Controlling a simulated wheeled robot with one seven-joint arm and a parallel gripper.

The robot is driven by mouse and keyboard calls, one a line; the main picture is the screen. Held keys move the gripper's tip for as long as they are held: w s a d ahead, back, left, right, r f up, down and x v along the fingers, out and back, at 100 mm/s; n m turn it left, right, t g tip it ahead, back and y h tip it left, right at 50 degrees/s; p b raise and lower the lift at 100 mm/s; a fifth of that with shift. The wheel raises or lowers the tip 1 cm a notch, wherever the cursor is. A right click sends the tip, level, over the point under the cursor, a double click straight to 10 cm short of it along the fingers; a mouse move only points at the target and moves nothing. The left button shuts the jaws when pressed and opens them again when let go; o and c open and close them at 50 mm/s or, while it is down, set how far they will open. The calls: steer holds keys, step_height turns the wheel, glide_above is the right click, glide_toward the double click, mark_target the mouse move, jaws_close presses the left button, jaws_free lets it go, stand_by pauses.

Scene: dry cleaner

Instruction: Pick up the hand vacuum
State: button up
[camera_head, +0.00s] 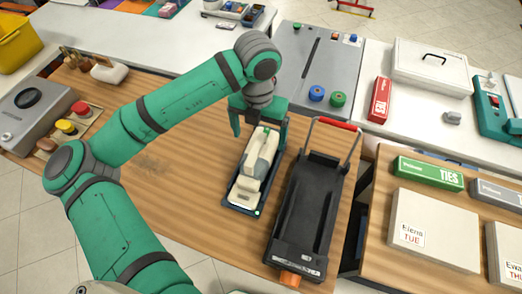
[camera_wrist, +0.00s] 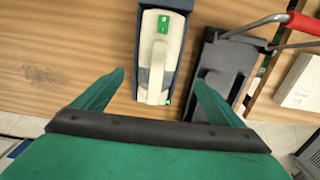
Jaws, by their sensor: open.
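The hand vacuum (camera_head: 258,165) is cream-coloured with a raised handle and sits in a dark blue tray-like base (camera_head: 240,205) on the wooden counter. My gripper (camera_head: 259,122) is at the far end of the vacuum, its fingers apart. In the wrist view the vacuum (camera_wrist: 158,45) shows ahead, with a green label on its body. There my open gripper (camera_wrist: 158,80) has one finger to each side of the vacuum's lower end in the picture. Nothing is between the fingers that I can see as held. The height gap between the fingers and the vacuum is unclear.
A black flatbed trolley-like device (camera_head: 308,205) with a red handle stands close to the right of the vacuum. A grey box with knobs (camera_head: 320,70) lies behind. Bare wood (camera_head: 180,185) is free to the left. A green TIES box (camera_head: 428,173) is on the right table.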

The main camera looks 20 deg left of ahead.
mark_target(258, 146)
step_height(258, 146, down, 6)
steer(key=shift+a+r, duration=0.1)
steer(key=shift+r, duration=0.15)
steer(key=shift+a+f, duration=0.15)
steer(key=shift+f, duration=2.35)
steer(key=c, duration=1.8)
steer(key=shift+o, duration=0.2)
steer(key=shift+r, duration=0.1)
step_height(258, 146, up, 18)
steer(key=o, duration=0.8)
steer(key=shift+c, duration=0.7)
